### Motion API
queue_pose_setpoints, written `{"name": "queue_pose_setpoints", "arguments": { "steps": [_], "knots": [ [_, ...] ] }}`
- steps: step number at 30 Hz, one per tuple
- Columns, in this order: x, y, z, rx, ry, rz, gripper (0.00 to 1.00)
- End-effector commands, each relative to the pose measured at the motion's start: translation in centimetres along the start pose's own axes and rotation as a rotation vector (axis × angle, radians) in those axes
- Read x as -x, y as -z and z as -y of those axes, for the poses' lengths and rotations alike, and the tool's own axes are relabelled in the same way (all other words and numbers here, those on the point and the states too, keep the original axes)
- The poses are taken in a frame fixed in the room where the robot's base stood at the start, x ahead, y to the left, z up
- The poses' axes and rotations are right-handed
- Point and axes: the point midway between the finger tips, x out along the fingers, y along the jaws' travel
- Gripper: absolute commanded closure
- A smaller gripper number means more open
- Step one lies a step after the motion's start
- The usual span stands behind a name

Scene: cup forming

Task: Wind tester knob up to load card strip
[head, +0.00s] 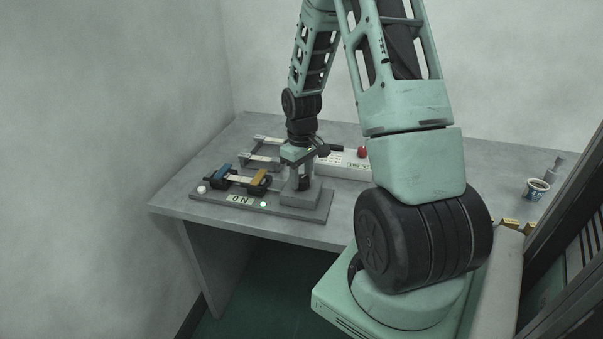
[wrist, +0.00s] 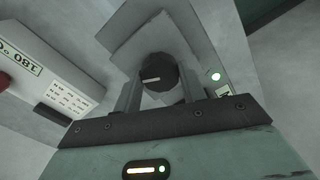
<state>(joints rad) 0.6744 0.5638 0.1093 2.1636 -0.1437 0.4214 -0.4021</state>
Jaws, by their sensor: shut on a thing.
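The tester is a grey base plate (head: 318,214) on the left part of the table, with an "ON" label (head: 240,199) and a lit green lamp (head: 263,204). In the wrist view the black round knob (wrist: 158,70) with a pale pointer line sits on a grey block. My gripper (wrist: 158,88) points down from above, its fingers on either side of the knob and shut on it. In the head view my gripper (head: 303,178) hides the knob.
A white box (head: 343,162) with a temperature label and a red knob (head: 362,152) stands close behind my gripper. A metal frame (head: 262,155) lies behind the tester. The table's middle right is mostly hidden by my arm.

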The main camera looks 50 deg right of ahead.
Motion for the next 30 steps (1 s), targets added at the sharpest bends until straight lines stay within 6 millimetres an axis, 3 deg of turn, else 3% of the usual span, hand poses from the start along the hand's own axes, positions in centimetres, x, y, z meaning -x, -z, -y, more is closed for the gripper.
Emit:
{"name": "queue_pose_setpoints", "arguments": {
  "steps": [15,30],
  "knots": [
    [0.11,0.07,-0.04,-0.304,-0.001,-0.002,0.82],
    [0.08,0.09,-0.05,-0.346,-0.001,-0.003,0.82]
  ]
}}
